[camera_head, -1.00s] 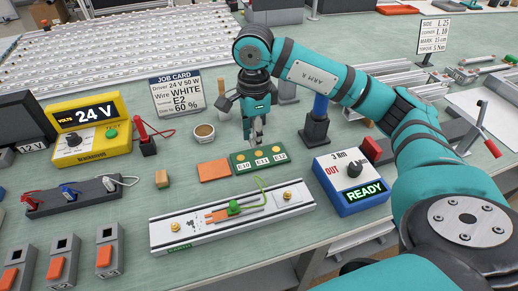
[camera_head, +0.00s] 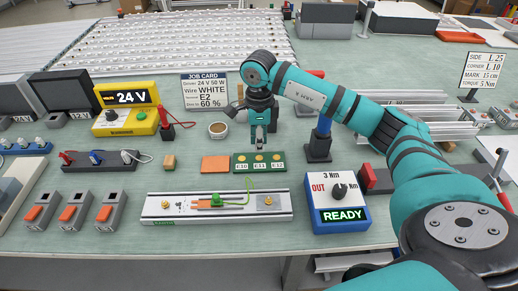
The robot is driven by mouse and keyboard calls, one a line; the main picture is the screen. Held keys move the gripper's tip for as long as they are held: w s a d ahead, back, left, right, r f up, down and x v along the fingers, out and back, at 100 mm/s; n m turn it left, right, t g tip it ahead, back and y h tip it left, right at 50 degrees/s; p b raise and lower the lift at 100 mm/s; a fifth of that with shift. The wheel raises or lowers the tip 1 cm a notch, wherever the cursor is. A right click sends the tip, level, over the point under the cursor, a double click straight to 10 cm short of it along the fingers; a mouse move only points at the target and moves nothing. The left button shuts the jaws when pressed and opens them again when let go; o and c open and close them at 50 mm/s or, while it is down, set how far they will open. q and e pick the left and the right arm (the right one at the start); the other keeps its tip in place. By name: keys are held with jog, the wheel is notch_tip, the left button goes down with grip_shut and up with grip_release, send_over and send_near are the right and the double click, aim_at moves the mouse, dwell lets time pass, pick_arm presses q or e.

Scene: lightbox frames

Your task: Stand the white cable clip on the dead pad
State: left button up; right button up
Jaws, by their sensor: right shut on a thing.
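The white cable clip (camera_head: 127,156) sits at the right end of a black holder (camera_head: 110,165) on the left, beside a blue and a red clip, with a white lead curling from it. My right gripper (camera_head: 259,141) points down just above the green board (camera_head: 240,168), which has round gold pads labelled E10, E11 and E12. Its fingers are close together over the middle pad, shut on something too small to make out. I cannot tell which pad is the dead one. My left gripper is not in view.
A pale rail (camera_head: 180,210) with a green clip (camera_head: 216,200) and green wire lies in front of the board. A blue READY box (camera_head: 338,215) stands to the right. An orange tile (camera_head: 215,165), a small cup (camera_head: 218,130) and a yellow voltage box (camera_head: 126,112) are left of the gripper.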

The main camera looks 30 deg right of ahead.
aim_at(259, 158)
notch_tip(259, 158, down, 3)
jog(key=shift+s+f+p, duration=0.1)
jog(key=shift+s+p, duration=0.05)
jog(key=shift+p, duration=0.15)
jog(key=shift+f, duration=0.3)
jog(key=o, duration=0.3)
jog(key=shift+f, duration=0.1)
jog(key=o, duration=0.5)
jog(key=shift+c, duration=0.2)
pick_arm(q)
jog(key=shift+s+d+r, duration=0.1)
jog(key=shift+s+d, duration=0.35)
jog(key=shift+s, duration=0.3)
